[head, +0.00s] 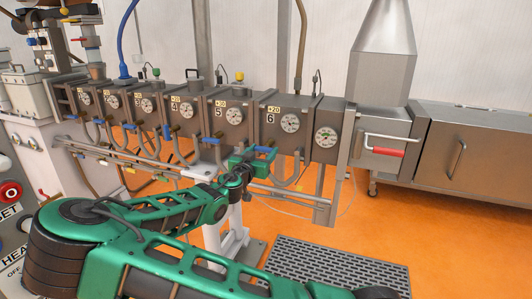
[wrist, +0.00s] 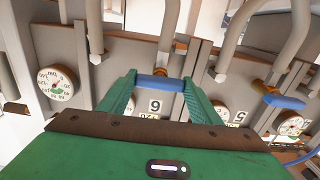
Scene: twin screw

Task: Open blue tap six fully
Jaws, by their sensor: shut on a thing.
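The blue tap handle of unit six (wrist: 160,84) lies between the two green fingers of my gripper (wrist: 159,78) in the wrist view, which shows the units upside down. My gripper is shut on this handle, a finger at each end. The panel marked 6 (wrist: 154,106) shows between the fingers. In the head view my gripper (head: 250,157) is at the front of unit six (head: 278,128), below its gauge, and the blue handle (head: 264,149) partly shows at it. The tap's valve body is mostly hidden.
The blue tap of unit five (wrist: 284,101) is close beside, and also shows in the head view (head: 211,140). Pipes (wrist: 92,30) hang near the fingers. A round gauge (head: 326,137) is right of unit six. A red-handled lever (head: 388,152) stands further right. The orange floor (head: 420,230) is mostly clear.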

